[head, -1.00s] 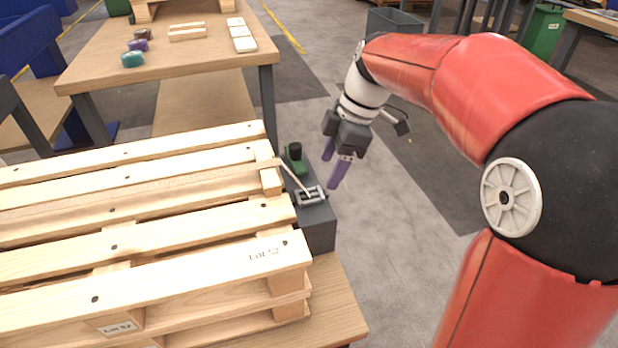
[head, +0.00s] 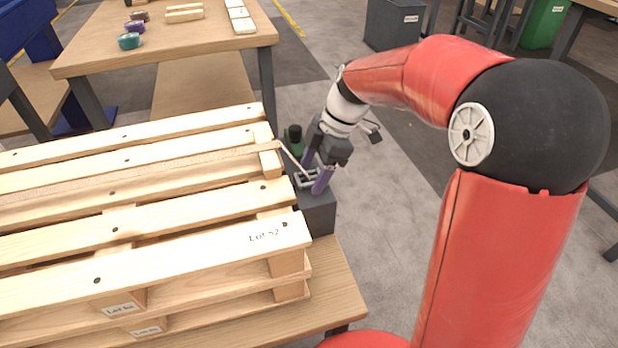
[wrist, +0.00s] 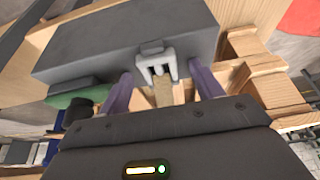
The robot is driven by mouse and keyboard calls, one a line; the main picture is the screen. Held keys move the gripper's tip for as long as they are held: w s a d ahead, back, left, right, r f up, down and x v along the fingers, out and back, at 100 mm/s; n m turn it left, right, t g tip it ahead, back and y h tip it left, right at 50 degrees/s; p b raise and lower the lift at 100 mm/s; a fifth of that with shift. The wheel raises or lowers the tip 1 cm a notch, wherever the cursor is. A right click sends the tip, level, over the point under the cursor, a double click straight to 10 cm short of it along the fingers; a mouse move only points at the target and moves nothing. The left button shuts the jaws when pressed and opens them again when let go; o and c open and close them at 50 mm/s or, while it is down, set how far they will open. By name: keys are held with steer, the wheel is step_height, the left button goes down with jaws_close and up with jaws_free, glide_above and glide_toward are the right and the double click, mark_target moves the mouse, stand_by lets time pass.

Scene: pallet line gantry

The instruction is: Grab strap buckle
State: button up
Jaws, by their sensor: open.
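The strap buckle (head: 306,180) is a small grey metal frame on top of a dark grey block (head: 318,217) beside the pallet. In the wrist view the buckle (wrist: 156,64) lies against the dark block (wrist: 110,45), with the tan strap (wrist: 163,92) running from it. My gripper (head: 314,174) is open, its two purple fingers on either side of the buckle in the head view. In the wrist view my gripper (wrist: 162,84) also shows one finger left and one right of the buckle, apart from it. The strap (head: 180,166) crosses the pallet's top.
The wooden pallets (head: 130,225) are stacked on a table (head: 335,300) just left of the block. A green and black tool (head: 294,140) stands behind the buckle, close to my gripper. Open floor (head: 395,190) lies to the right.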

steer(key=c, duration=1.1)
steer(key=shift+r, duration=0.1)
